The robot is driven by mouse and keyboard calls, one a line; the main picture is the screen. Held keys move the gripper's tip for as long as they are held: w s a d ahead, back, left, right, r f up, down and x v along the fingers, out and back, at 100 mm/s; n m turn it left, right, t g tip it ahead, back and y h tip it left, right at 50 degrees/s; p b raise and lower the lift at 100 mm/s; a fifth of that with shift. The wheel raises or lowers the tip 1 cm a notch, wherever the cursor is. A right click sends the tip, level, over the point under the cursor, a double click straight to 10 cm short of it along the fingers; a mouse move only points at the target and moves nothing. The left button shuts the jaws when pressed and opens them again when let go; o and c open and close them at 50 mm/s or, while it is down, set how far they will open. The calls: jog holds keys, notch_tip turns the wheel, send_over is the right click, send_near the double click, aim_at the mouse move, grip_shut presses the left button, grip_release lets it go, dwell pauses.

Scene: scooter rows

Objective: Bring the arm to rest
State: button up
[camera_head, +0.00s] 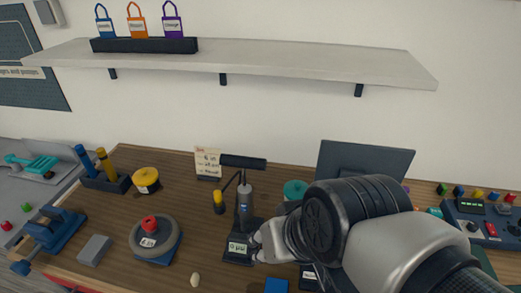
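My arm reaches in from the lower right corner and covers the right middle of the workbench (110,240). A thick dark joint and pale links are in front. The far end of the arm is beside a small black pump-like device (244,208) with a silver cylinder and a "0 psi" display. I cannot tell whether they touch. My gripper's fingers do not show, so neither their opening nor anything held can be seen.
A wheel (153,242) with a red top, a yellow roll (146,180), a grey block (94,250) and a blue vise (48,232) stand left. A dark screen (365,163) and a control box (478,220) are right. A shelf (300,62) hangs above.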

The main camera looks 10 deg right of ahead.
jog(key=s+d+h, duration=0.1)
jog(key=s+d, duration=0.3)
jog(key=d, duration=0.1)
jog(key=shift+s+d+f+g+h, duration=0.2)
jog(key=shift+s+d+g+h, duration=0.15)
jog(key=shift+d+g+h, duration=0.05)
jog(key=shift+a, duration=0.15)
